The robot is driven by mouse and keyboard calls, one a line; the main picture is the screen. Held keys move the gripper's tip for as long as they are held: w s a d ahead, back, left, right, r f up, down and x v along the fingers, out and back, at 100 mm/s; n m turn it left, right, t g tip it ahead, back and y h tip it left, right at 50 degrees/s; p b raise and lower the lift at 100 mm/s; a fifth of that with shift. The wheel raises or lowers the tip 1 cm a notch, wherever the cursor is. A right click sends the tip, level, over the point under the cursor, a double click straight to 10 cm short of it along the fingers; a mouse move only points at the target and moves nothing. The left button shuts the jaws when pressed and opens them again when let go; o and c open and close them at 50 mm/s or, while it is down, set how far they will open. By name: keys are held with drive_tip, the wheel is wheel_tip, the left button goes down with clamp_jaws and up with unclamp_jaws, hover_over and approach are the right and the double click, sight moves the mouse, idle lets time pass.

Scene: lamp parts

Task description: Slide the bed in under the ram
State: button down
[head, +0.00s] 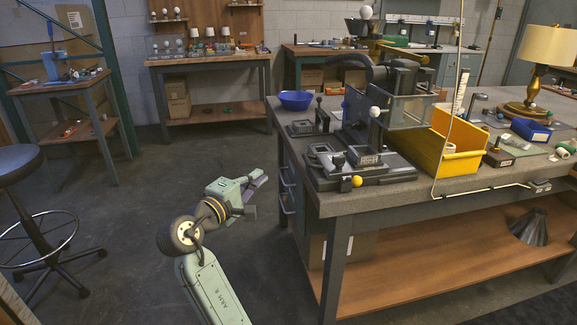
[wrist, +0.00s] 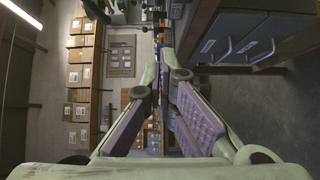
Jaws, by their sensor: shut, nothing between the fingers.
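A dark press-like machine (head: 392,80) stands on the near left part of the workbench. Its low black base (head: 375,180) has a yellow knob (head: 357,181) at the front and small raised blocks on top. The likely bed (head: 366,158) is a small dark block on this base; I cannot tell it surely from its neighbours. The ram is not clearly distinguishable among the upright parts.
The grey workbench top (head: 445,185) has its edge and drawers beside my gripper. A yellow bin (head: 440,145) stands right of the machine, a blue bowl (head: 295,100) behind left. A stool (head: 22,180) stands far left.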

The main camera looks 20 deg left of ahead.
drive_tip(key=a+r+m+h, duration=0.1)
drive_tip(key=p, duration=0.2)
approach(305, 154)
drive_tip(key=w+a, duration=0.5)
drive_tip(key=w+d, duration=0.1)
drive_tip(key=w+d+p, duration=0.1)
drive_tip(key=d, duration=0.1)
drive_tip(key=shift+d, duration=0.2)
drive_tip(key=w+d, duration=0.1)
drive_tip(key=d, duration=0.1)
drive_tip(key=w+d+p, duration=0.1)
drive_tip(key=d, duration=0.1)
drive_tip(key=shift+w, duration=0.35)
drive_tip(key=shift+a, duration=0.1)
